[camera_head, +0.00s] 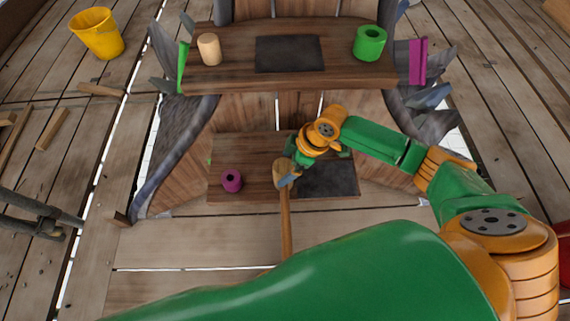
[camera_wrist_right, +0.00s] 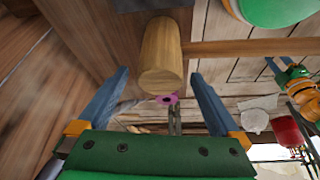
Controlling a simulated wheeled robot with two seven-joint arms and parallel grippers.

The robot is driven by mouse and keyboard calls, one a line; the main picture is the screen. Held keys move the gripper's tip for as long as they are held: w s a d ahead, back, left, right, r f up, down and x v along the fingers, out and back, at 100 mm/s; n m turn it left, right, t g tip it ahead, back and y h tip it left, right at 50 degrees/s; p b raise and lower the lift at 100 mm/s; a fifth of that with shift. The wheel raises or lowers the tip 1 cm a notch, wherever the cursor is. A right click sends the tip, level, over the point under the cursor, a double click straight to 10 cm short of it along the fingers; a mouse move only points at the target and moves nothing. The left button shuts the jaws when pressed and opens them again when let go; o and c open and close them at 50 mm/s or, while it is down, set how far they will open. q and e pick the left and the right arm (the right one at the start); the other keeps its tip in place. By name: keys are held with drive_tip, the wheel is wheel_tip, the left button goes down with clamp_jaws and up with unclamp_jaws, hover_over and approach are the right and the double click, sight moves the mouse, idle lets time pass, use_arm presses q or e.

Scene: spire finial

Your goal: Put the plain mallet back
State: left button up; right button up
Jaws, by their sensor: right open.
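The plain wooden mallet shows in the head view, with its pale head (camera_head: 280,173) at the lower shelf and its handle (camera_head: 286,225) running toward the bottom of the picture. My right gripper (camera_head: 289,180) is open beside the mallet head. In the right wrist view the mallet's round head (camera_wrist_right: 160,50) lies between the two spread blue fingers, with space on both sides. Its handle (camera_wrist_right: 240,47) runs off to the right. A green and orange arm end with blue tips, seemingly my left gripper (camera_wrist_right: 276,66), shows small at the right; its opening is unclear.
The lower shelf (camera_head: 255,145) carries a magenta spool (camera_head: 231,180) and a dark pad (camera_head: 330,180). The upper shelf (camera_head: 220,80) holds a beige cylinder (camera_head: 208,49), a dark pad (camera_head: 289,53) and a green ring (camera_head: 370,42). A yellow bucket (camera_head: 97,35) stands at the back left.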

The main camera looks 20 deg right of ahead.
drive_tip(key=p+v, duration=0.2)
drive_tip(key=v, duration=0.8)
drive_tip(key=shift+d+r, duration=0.15)
drive_tip(key=shift+r, duration=0.2)
drive_tip(key=shift+s, duration=0.1)
